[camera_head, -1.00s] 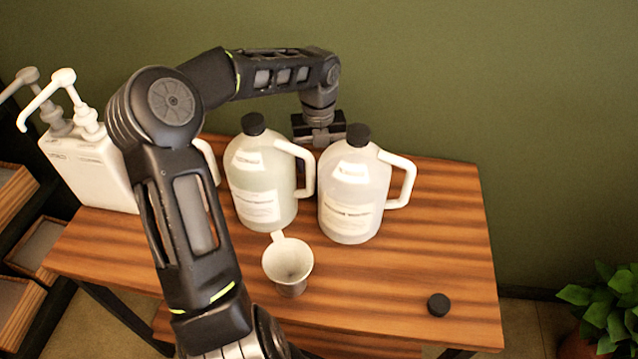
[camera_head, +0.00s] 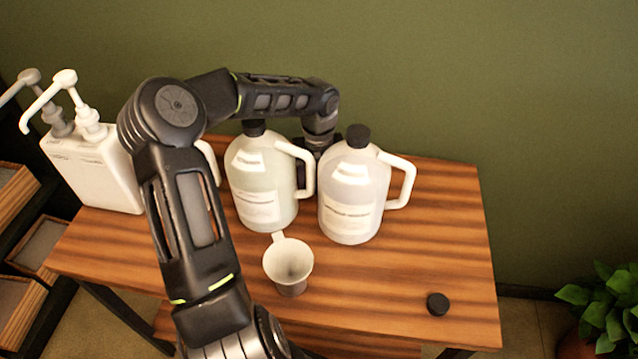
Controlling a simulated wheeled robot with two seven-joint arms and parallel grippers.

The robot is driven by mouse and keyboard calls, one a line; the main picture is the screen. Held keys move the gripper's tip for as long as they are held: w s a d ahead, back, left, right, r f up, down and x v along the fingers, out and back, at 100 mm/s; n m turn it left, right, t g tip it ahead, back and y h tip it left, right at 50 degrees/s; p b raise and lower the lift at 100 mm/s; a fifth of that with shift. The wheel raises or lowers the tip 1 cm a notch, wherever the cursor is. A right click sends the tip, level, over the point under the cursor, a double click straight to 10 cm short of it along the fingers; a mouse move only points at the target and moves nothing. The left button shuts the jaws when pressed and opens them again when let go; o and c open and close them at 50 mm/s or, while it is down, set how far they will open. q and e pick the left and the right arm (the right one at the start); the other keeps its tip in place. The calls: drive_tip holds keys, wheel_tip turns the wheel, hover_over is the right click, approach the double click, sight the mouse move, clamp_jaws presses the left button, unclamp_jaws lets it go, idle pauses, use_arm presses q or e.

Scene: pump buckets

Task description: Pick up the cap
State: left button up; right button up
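A loose black cap (camera_head: 438,304) lies on the striped wooden table (camera_head: 400,270) near its front right corner. Two translucent white jugs stand upright on the table, the left jug (camera_head: 262,180) and the right jug (camera_head: 352,195). Each has a black cap on top: the left jug's cap (camera_head: 254,128) and the right jug's cap (camera_head: 358,135). My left arm reaches over the table from the left. My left gripper (camera_head: 319,145) is low behind and between the jugs, well away from the loose cap. Its fingers are hidden. My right gripper is not in view.
A white measuring cup (camera_head: 289,265) stands in front of the jugs. White pump containers (camera_head: 93,165) stand at the left. The table's right part around the loose cap is clear. A green wall rises behind, and a plant (camera_head: 608,305) is at the lower right.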

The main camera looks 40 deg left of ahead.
use_arm(q)
drive_tip(key=shift+c, duration=0.2)
idle(0.3)
drive_tip(key=c, duration=1.3)
